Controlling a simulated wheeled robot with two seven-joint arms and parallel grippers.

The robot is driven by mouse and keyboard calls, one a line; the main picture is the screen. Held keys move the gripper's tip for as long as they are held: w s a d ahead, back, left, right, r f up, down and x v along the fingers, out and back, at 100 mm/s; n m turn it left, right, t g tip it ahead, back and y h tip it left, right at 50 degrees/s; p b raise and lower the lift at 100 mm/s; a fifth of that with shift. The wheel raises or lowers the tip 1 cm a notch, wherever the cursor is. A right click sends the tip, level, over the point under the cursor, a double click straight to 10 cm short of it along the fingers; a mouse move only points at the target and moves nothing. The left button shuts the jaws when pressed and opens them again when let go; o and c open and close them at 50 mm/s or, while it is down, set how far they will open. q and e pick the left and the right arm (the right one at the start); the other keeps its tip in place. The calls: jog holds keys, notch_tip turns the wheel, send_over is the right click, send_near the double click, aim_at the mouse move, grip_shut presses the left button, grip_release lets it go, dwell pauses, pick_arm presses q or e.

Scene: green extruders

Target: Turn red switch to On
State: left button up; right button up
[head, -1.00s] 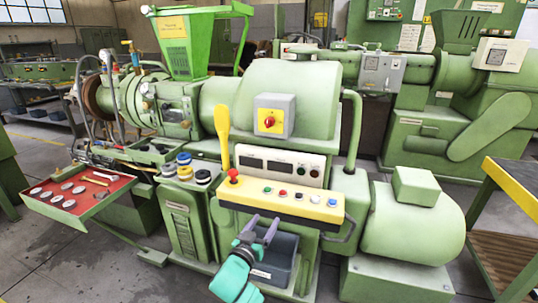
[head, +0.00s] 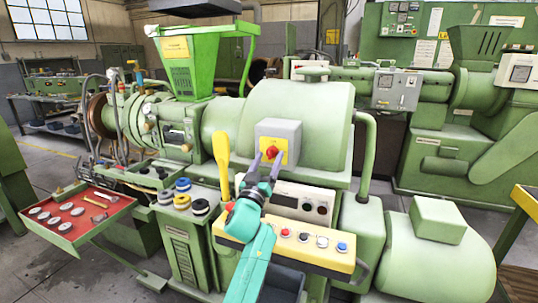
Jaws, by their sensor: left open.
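The red switch (head: 272,152) is a round red knob on a yellow plate. It sits on a grey box (head: 292,132) on the front of the green extruder (head: 318,105). My left gripper (head: 268,163) is open, with its two purple-grey fingers pointing up at the knob. In the picture one fingertip is at the lower left of the knob and the other at its lower right. I cannot tell whether they touch it. The knob's marks are too small to read. My right gripper is not in view.
A yellow-edged button panel (head: 325,257) lies below the switch, partly behind my left arm. A yellow paddle-shaped handle (head: 222,155) stands to the left. A red tray (head: 75,213) with several small parts is at the far left. A green pipe (head: 365,155) runs down on the right.

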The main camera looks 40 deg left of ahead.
pick_arm(q)
jog(key=shift+w+r, duration=0.2)
jog(key=shift+c, duration=1)
jog(key=shift+f, duration=0.1)
grip_shut()
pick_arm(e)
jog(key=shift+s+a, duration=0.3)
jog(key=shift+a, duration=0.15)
